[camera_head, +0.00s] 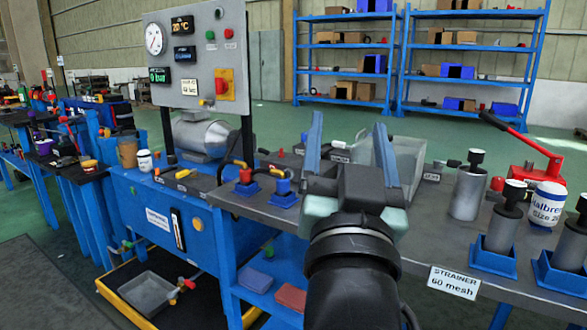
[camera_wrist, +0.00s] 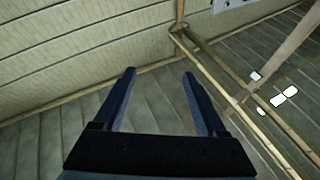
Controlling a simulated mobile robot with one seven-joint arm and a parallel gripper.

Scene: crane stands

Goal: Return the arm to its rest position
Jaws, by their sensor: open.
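My gripper (camera_head: 348,146) shows in the middle of the head view, with two blue fingers pointing up. The fingers are spread wide with nothing between them. My dark wrist and arm come up from the bottom edge below it. The gripper stands in front of the grey bench top and hides part of it. In the wrist view my gripper (camera_wrist: 158,78) also shows, open and empty, facing a ribbed wall and roof with beams.
A grey bench (camera_head: 285,212) runs behind and beside my arm. A clear bin (camera_head: 408,160), a red-handled tool (camera_head: 528,144), grey cylinders (camera_head: 467,190) and a white can (camera_head: 545,207) stand to the right. A gauge panel (camera_head: 197,65) rises at left. Blue shelves (camera_head: 472,14) stand at the back.

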